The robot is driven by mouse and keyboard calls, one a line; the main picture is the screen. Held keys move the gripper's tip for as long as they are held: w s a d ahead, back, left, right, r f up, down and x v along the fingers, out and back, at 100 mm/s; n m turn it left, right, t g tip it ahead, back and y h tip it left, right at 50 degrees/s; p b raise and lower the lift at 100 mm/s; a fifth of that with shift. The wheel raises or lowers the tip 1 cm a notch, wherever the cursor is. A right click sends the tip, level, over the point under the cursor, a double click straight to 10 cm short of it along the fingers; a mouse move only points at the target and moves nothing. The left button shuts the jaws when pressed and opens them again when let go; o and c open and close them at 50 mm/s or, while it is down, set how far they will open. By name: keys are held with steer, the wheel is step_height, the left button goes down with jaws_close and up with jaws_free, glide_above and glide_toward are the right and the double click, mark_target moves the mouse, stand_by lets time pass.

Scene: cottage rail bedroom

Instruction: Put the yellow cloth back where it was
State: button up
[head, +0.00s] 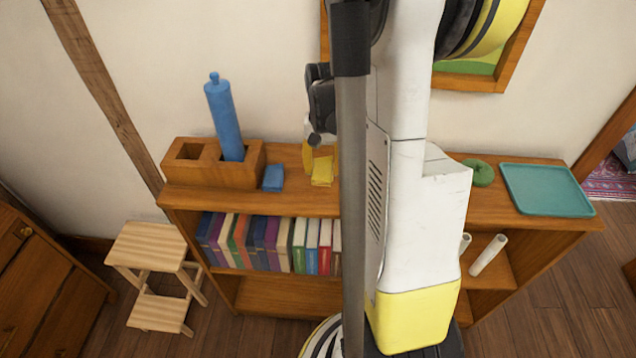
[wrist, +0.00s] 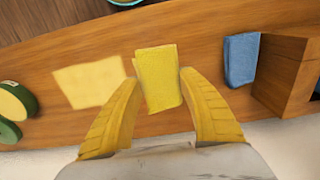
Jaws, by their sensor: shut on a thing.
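The yellow cloth (wrist: 158,78) is a small folded block between the two yellow fingertips of my gripper (wrist: 159,82) in the wrist view. My gripper is shut on it. In the head view the cloth (head: 322,172) shows at the top of the shelf unit, just left of my arm, with my gripper (head: 313,157) above it. Whether it touches the wood is hard to tell. A flat pale yellow patch (wrist: 90,82) lies on the wood left of the cloth in the wrist view; my arm hides that spot in the head view.
A blue cloth (head: 273,178) lies beside a wooden block holder (head: 213,172) with a blue cylinder (head: 224,118). A green ring (head: 480,173) and teal tray (head: 548,190) stand on the right. Books (head: 265,243) fill the shelf below. A stool (head: 150,260) is at left.

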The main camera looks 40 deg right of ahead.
steer(key=shift+w+a+f, duration=0.35)
steer(key=shift+w+f, duration=0.05)
steer(key=shift+f, duration=0.05)
steer(key=shift+f+b, duration=0.75)
steer(key=shift+f, duration=1.05)
steer(key=shift+f, duration=0.15)
steer(key=o, duration=1.2)
steer(key=shift+c, duration=0.2)
